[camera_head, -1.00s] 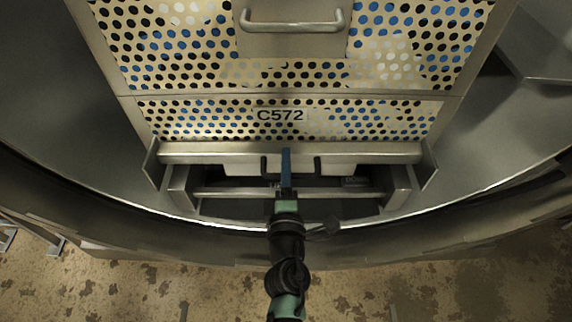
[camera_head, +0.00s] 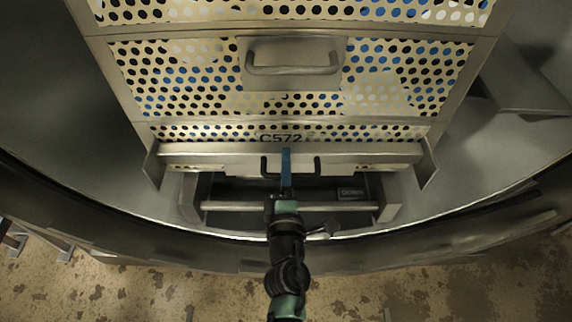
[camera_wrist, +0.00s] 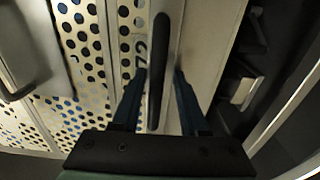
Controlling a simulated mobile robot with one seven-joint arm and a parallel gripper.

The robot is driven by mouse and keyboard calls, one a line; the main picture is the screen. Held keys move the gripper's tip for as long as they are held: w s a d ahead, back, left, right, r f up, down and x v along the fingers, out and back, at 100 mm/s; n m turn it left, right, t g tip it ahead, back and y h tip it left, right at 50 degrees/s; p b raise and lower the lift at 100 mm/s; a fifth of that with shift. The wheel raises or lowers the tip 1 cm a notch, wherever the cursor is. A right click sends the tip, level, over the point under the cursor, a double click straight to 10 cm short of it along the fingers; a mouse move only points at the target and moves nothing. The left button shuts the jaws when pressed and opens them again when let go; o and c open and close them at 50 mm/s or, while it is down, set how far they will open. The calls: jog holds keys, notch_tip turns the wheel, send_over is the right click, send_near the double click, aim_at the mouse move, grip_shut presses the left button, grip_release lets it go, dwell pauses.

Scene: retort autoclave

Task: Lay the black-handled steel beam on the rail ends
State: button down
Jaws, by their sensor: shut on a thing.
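The steel beam (camera_head: 215,150) lies crosswise in front of the perforated stack in the head view, with a bent plate at each end. Its black handle (camera_head: 265,166) faces me. My gripper (camera_head: 286,156) is shut on the middle of this handle. In the wrist view the handle (camera_wrist: 162,50) runs between the fingers of my gripper (camera_wrist: 160,78). What look like the rail ends, left (camera_head: 190,205) and right (camera_head: 390,207), show just below the beam. I cannot tell whether the beam touches them.
The perforated basket stack marked C572 (camera_head: 200,95) stands right behind the beam, with a metal handle (camera_head: 295,68) on it. A crossbar (camera_head: 300,206) spans the dark opening below. The round vessel rim (camera_head: 130,224) curves in front of it.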

notch_tip(320, 180, up, 9)
jog(key=p, duration=0.8)
jog(key=shift+w, duration=0.1)
dwell(0.4)
jog(key=s+f, duration=0.2)
jog(key=s, duration=1.4)
notch_tip(320, 180, up, 18)
jog(key=s+p, duration=0.1)
jog(key=p, duration=2.6)
jog(key=shift+f, duration=0.15)
